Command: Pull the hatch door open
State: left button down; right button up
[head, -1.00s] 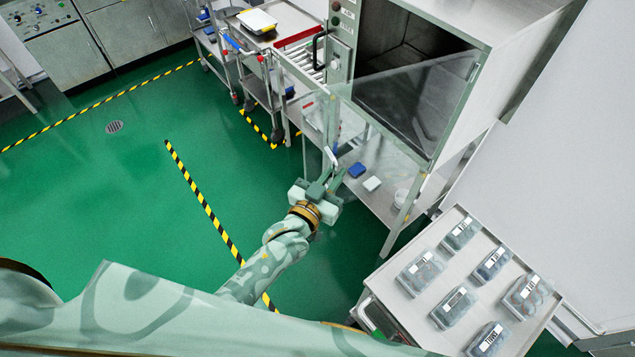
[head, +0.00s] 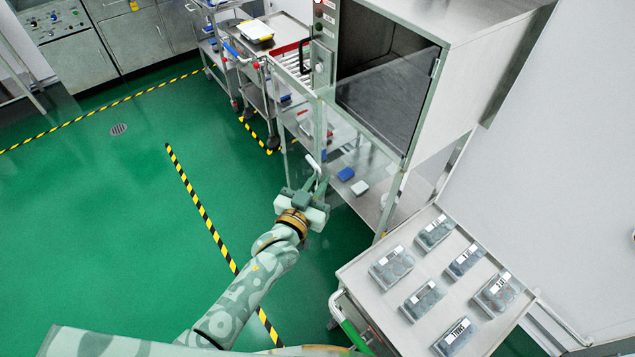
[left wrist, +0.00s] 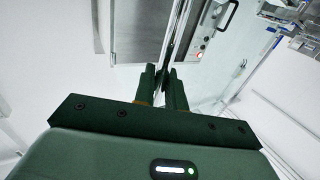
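The hatch door (head: 372,95) is a see-through glass panel in a metal frame on the steel washer (head: 455,55). It stands out from the dark chamber opening, partly open. A pale door handle (head: 313,163) sticks out near its lower left part. My left gripper (head: 314,178) is at this handle, its fingers close together around it; the exact contact is hard to see. In the left wrist view, the two dark fingers (left wrist: 163,82) have a narrow gap with a thin dark bar between them. My right gripper is not in view.
A steel cart (head: 372,272) with several labelled boxes stands at the lower right. A shelf with a blue box (head: 346,174) is under the washer. Trolleys (head: 262,75) stand behind, left of the washer. The green floor (head: 110,220) at left is clear.

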pick_arm(q)
jog(key=c, duration=1.6)
grip_release()
jog(key=shift+r, duration=0.1)
jog(key=shift+o, duration=0.2)
jog(key=shift+d, duration=0.1)
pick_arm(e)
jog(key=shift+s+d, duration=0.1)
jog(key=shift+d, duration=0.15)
pick_arm(q)
jog(key=v, duration=1.6)
jog(key=shift+s+b, duration=0.15)
jog(key=shift+b, duration=0.3)
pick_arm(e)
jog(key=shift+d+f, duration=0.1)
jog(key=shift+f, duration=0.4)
